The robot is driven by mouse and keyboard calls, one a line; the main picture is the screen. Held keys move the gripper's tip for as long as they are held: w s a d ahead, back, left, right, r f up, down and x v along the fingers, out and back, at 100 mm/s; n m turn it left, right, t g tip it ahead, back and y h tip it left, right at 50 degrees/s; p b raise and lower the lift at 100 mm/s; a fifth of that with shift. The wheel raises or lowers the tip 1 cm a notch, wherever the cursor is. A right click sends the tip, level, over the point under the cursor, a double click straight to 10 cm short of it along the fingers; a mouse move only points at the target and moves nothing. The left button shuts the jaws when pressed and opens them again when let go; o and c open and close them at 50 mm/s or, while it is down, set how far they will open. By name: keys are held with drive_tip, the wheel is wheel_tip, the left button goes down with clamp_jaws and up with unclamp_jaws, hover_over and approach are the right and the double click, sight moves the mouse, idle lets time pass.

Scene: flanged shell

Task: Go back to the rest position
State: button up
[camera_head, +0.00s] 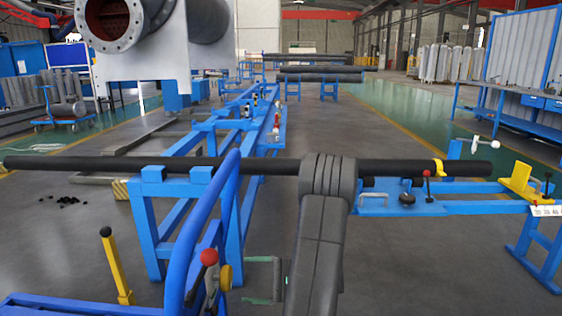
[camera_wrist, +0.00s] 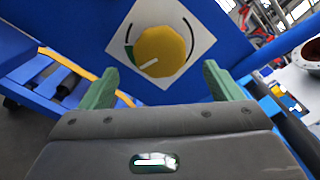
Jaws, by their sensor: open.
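My gripper (camera_head: 250,280) is low in the head view, partly hidden by my dark grey arm. Its green fingers point left at a yellow knob (camera_head: 226,277) on a blue panel. In the wrist view my gripper (camera_wrist: 160,70) is open and empty, one green finger at each side. The yellow round knob (camera_wrist: 160,50) lies ahead between the finger lines, on a white square dial plate (camera_wrist: 197,25) with a dark curved scale and a green section. A pale mark shows on the knob. The fingers look apart from the knob.
A blue curved tube (camera_head: 205,220) and a red-ball lever (camera_head: 208,257) stand close left of my gripper. A long black pipe (camera_head: 420,168) lies across blue stands behind my arm. A yellow post (camera_head: 117,268) stands at left. A flanged shell (camera_head: 115,22) is at upper left.

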sight(231, 278)
drive_tip(key=d+p, duration=0.1)
drive_tip(key=d, duration=0.6)
drive_tip(key=a+b, duration=0.3)
drive_tip(key=a, duration=1.1)
drive_tip(key=shift+w+a+f, duration=0.1)
drive_tip(key=shift+a, duration=0.1)
drive_tip(key=shift+r+m+p, duration=0.35)
drive_tip(key=shift+m+p, duration=0.05)
drive_tip(key=shift+p, duration=0.2)
drive_tip(key=shift+d+m+p, duration=0.1)
drive_tip(key=shift+m+p, duration=0.65)
drive_tip(key=shift+m, duration=0.25)
drive_tip(key=m+p, duration=0.2)
drive_tip(key=m, duration=0.1)
drive_tip(key=shift+m, duration=0.3)
drive_tip(key=m+p, duration=0.2)
drive_tip(key=m, duration=0.2)
drive_tip(key=shift+f+p, duration=0.1)
drive_tip(key=shift+p, duration=0.3)
drive_tip(key=d+p, duration=0.1)
drive_tip(key=d, duration=0.7)
drive_tip(key=shift+f+m, duration=0.15)
drive_tip(key=shift+m, duration=0.15)
